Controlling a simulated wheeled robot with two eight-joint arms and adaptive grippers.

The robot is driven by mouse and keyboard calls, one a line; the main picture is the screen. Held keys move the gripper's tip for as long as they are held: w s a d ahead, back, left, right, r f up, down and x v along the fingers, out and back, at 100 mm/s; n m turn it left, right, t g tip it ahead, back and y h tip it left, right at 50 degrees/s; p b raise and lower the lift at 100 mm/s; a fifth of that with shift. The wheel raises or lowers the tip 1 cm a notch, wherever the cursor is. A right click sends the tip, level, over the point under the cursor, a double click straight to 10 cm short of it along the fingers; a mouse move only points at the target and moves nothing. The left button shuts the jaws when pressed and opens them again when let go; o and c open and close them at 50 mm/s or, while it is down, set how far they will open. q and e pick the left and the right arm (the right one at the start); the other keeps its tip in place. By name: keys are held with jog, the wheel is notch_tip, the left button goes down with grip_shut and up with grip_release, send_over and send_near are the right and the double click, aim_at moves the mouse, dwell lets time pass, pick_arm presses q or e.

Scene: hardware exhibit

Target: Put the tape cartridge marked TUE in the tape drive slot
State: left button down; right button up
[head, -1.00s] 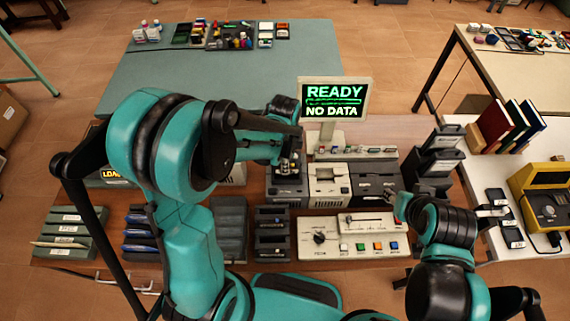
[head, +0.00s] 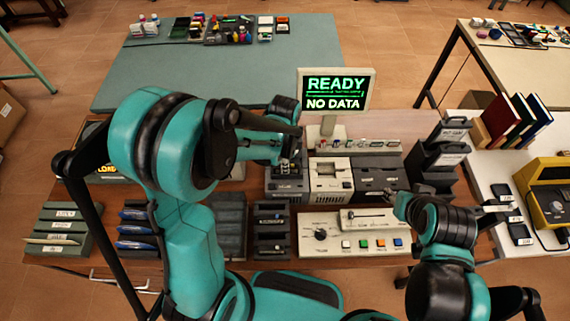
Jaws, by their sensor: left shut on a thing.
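My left gripper (head: 290,164) is shut at the dark grey unit (head: 286,190) left of the cream unit, below the screen. What it holds is mostly hidden by the fingers and too small to identify. I cannot read a TUE label anywhere. Next to the dark unit stand a cream unit (head: 330,186) with an opening on top and another dark unit (head: 378,181); I cannot tell which is the tape drive. The screen (head: 335,93) reads READY and NO DATA. My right gripper (head: 398,201) is near the cream control panel's right end; its fingers are unclear.
A cream control panel (head: 320,245) with a knob and coloured buttons lies in front. Dark racks (head: 271,245) stand left of it, and labelled dark holders (head: 440,155) at the right. My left arm covers much of the bench's left side. A yellow case (head: 548,205) stands farther right.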

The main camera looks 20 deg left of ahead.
pick_arm(q)
jog(key=c, duration=1.5)
grip_release()
jog(key=shift+o, duration=0.2)
jog(key=shift+r, duration=0.1)
notch_tip(320, 180, up, 8)
jog(key=p, duration=0.6)
